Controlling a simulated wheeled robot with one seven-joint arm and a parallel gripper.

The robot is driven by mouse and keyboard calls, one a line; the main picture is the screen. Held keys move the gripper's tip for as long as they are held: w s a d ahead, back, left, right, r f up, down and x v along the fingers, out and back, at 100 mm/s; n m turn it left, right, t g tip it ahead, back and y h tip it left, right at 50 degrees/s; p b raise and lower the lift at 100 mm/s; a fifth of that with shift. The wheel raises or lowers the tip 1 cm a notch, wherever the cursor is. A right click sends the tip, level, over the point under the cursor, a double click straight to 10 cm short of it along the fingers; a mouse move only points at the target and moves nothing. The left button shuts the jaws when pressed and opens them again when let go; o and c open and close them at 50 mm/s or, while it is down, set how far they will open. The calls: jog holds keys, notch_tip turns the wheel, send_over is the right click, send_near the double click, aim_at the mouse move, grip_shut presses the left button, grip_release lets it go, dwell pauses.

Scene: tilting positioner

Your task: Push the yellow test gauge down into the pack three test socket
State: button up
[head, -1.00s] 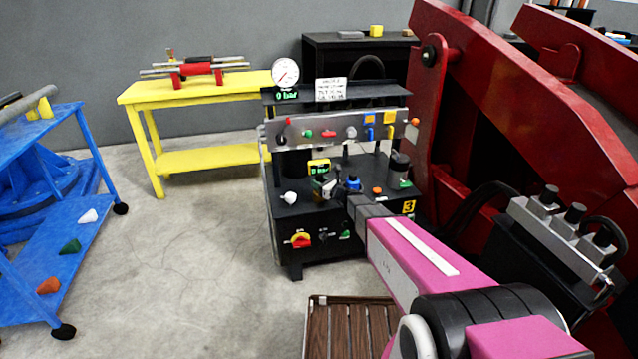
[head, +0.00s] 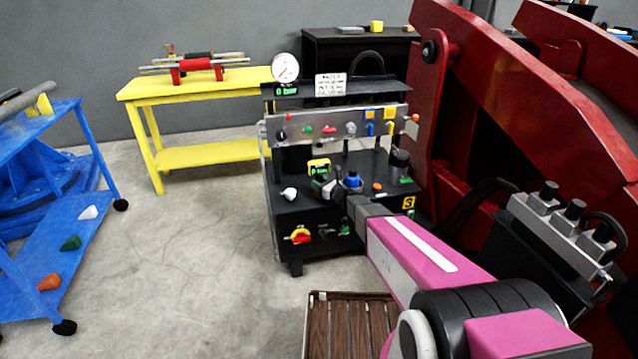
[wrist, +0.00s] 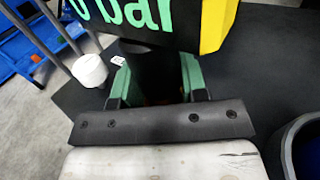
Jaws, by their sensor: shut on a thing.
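The yellow test gauge (head: 319,166) has a dark screen with green "0 bar" digits. It stands upright above the black bench top of the pack marked 3 (head: 409,203). In the wrist view its yellow housing and screen (wrist: 213,25) fill the top edge, with a dark stem below. My gripper (head: 323,184) is shut on the gauge; its green-edged jaws (wrist: 157,78) lie on both sides of the stem. The test socket is hidden under the gauge and jaws, so I cannot tell how deep the gauge sits.
A blue knob (head: 353,180) stands close right of my gripper, and a white knob (head: 289,193) to the left. A valve panel (head: 330,129) with a round pressure dial (head: 286,68) rises behind. A red machine arm (head: 540,90) stands right.

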jog(key=shift+f, duration=0.4)
jog(key=o, duration=1.2)
jog(key=shift+s+d, duration=0.1)
jog(key=v, duration=1)
jog(key=shift+s+d, duration=0.2)
